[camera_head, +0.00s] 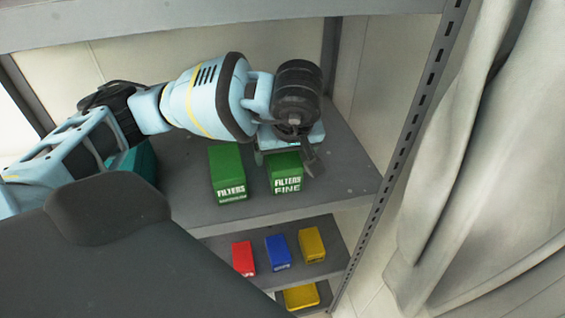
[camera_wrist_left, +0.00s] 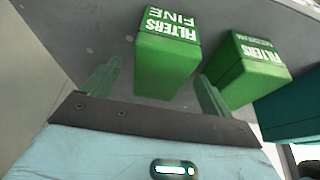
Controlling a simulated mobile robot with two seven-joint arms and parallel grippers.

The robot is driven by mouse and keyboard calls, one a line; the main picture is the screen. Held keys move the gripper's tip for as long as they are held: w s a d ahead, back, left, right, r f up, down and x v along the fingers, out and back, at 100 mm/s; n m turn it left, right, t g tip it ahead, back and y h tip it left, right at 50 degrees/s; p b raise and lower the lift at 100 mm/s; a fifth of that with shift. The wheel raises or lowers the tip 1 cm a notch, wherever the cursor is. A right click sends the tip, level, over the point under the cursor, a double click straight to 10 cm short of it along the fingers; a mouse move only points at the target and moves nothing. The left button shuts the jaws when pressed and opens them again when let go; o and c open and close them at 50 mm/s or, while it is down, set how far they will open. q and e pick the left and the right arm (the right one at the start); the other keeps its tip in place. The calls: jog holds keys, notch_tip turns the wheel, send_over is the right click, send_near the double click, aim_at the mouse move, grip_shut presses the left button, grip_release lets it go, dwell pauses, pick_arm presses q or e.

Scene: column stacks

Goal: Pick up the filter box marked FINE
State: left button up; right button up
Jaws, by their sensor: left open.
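The green filter box marked FINE (camera_head: 286,178) stands upright on the upper grey shelf, near the front edge. It also shows in the left wrist view (camera_wrist_left: 166,55). My left gripper (camera_head: 286,157) is open over the box's rear part, hiding some of its top. In the left wrist view its two fingers lie on either side of the FINE box, with visible gaps. My right gripper is not in view.
A teal box (camera_head: 137,160) stands farther left on the same shelf (camera_head: 345,185), partly behind my arm. Red (camera_head: 243,258), blue (camera_head: 278,252) and yellow (camera_head: 312,244) boxes stand on the shelf below. A slotted upright (camera_head: 410,130) borders the right side. The shelf right of FINE is bare.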

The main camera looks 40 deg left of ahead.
pick_arm(q)
jog(key=x, duration=0.5)
jog(key=shift+a, duration=0.2)
jog(key=c, duration=1.1)
